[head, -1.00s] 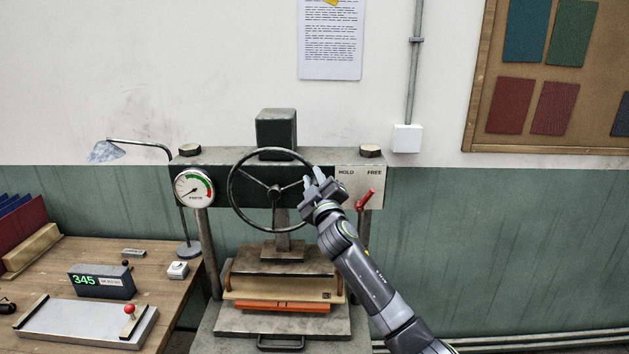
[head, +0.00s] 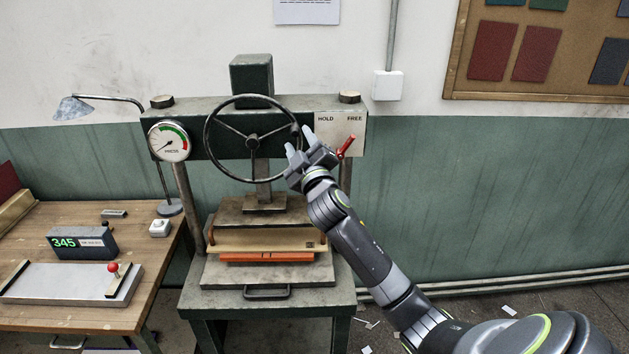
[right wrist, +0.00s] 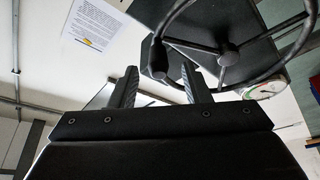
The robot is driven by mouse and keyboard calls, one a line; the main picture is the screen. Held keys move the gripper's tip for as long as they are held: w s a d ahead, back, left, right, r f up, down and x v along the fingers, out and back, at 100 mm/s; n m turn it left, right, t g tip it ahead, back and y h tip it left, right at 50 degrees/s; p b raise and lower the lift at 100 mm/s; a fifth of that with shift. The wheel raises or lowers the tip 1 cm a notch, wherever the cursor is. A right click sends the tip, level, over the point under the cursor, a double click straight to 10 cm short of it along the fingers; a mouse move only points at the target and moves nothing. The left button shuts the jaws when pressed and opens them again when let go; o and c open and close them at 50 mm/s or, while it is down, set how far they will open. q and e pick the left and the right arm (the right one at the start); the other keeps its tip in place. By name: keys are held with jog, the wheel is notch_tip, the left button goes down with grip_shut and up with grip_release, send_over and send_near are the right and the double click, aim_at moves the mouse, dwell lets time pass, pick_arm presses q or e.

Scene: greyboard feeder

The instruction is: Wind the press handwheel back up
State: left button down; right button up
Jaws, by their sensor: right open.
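The press handwheel (head: 207,141) is a dark three-spoke ring on the front of the green-grey press, with its hub (head: 253,141) in the middle. My right gripper (head: 299,143) is open at the right side of the rim, fingers pointing up. In the right wrist view the handwheel (right wrist: 228,56) fills the upper right, and part of its rim shows between the open fingertips (right wrist: 160,70). I cannot tell whether they touch it. The pressure gauge (head: 169,141) has its needle at lower left. My left gripper is not in view.
An orange-edged stack (head: 267,257) lies under the press plate. A wooden bench (head: 75,308) with a lamp (head: 72,108) and a counter box (head: 82,242) is at left.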

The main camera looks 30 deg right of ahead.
jog(key=b+v, duration=0.3)
jog(key=v, duration=0.8)
jog(key=shift+w+f, duration=0.1)
jog(key=shift+f, duration=0.05)
